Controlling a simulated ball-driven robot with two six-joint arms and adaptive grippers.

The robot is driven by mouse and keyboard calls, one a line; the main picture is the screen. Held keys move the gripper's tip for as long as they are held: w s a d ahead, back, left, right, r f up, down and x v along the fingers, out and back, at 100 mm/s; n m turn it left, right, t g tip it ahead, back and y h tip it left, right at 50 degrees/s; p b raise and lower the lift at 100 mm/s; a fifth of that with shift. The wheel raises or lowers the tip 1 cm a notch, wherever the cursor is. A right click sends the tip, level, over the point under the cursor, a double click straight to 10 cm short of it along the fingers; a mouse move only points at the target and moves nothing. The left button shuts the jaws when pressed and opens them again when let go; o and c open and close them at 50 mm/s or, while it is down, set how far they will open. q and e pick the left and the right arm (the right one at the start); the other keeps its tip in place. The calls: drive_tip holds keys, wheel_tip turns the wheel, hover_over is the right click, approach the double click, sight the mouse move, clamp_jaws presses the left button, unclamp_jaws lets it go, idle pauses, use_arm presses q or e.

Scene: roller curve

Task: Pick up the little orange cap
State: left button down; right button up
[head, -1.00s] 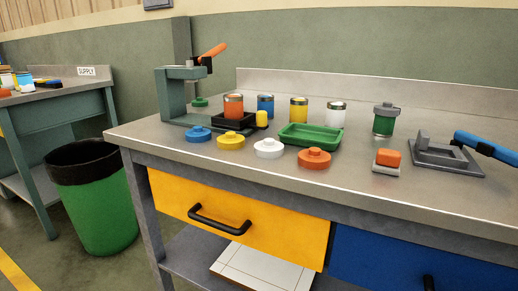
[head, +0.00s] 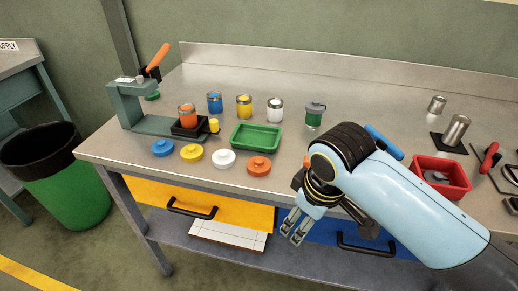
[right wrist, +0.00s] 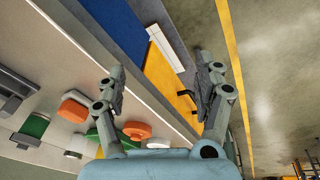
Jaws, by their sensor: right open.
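The little orange cap (head: 259,166) is a flat round disc with a raised knob. It lies on the bench top near the front edge, right of the white cap (head: 224,159). In the right wrist view the orange cap (right wrist: 137,130) shows low, between the finger bases. My right gripper (head: 291,230) is open and empty, with fingers pointing down in front of the bench edge, below and right of the cap. Its fingers are spread apart in the right wrist view (right wrist: 160,68). My left gripper is not in view.
Yellow (head: 191,152) and blue (head: 163,148) caps lie left of the white one. A green tray (head: 256,148) sits just behind the orange cap. Several cans and a press (head: 128,104) stand farther back. A red bin (head: 466,190) is at right. Drawers with handles (head: 190,209) lie below the edge.

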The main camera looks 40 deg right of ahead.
drive_tip(key=w+r, duration=0.1)
drive_tip(key=w, duration=0.2)
drive_tip(key=w+r+n+p, duration=0.1)
drive_tip(key=w+r, duration=0.1)
drive_tip(key=w, duration=0.2)
drive_tip(key=w+d+r+n+g, duration=0.1)
drive_tip(key=w, duration=0.2)
drive_tip(key=shift+w+d+r, duration=0.1)
drive_tip(key=shift+w+r, duration=0.1)
drive_tip(key=shift+w, duration=0.15)
drive_tip(key=w+r+n, duration=0.1)
drive_tip(key=w+r, duration=0.1)
drive_tip(key=w+r+n+g+p, duration=0.1)
drive_tip(key=w+r, duration=0.1)
drive_tip(key=w, duration=0.1)
drive_tip(key=w+d+r+p, duration=0.1)
drive_tip(key=w+r, duration=0.1)
drive_tip(key=w, duration=0.1)
drive_tip(key=shift+n+y, duration=0.4)
hover_over(259, 161)
drive_tip(key=f, duration=0.4)
drive_tip(key=shift+w+d+f, duration=0.15)
drive_tip(key=shift+w+f, duration=0.05)
drive_tip(key=shift+f, duration=0.1)
wheel_tip(259, 161, down, 5)
drive_tip(key=shift+s+f+p, duration=0.1)
drive_tip(key=shift+f+p, duration=0.1)
drive_tip(key=shift+p, duration=0.1)
drive_tip(key=c, duration=0.6)
